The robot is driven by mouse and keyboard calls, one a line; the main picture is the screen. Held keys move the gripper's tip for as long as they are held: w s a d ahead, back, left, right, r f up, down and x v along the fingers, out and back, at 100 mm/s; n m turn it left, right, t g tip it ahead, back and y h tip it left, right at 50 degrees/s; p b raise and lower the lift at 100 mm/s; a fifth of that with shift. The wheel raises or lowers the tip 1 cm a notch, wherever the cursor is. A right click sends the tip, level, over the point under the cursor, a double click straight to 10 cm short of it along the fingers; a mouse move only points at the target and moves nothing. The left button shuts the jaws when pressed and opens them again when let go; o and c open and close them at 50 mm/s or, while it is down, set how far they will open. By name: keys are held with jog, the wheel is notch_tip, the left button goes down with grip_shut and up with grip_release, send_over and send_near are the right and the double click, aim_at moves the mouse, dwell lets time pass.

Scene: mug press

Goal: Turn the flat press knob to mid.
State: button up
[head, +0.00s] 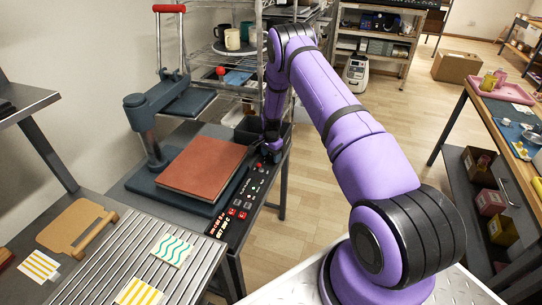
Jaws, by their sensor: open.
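The flat press (146,118) stands on the bench at the left, with its red-gripped handle raised and its upper plate swung away. A rust-brown pad (203,166) lies on its base. A dark control panel (238,207) runs along the press's front edge, with red displays, buttons and small lights. My gripper (271,155) points down at the far end of this panel. It is open, and its fingers are small and dark here. The knob cannot be made out clearly; my gripper and wrist may cover it. Its setting cannot be read.
Behind my gripper is a dark bin (248,131), and a wire rack with mugs (232,39) stands beyond. A ribbed metal tray (140,262) with patterned sheets is in the near left. Open floor lies right of the bench, with a side table (480,105) further right.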

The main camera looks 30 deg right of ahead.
jog(key=c, duration=0.9)
jog(key=shift+n, duration=0.4)
jog(key=n, duration=0.3)
jog(key=shift+n, duration=0.4)
jog(key=n, duration=0.5)
jog(key=shift+f, duration=0.1)
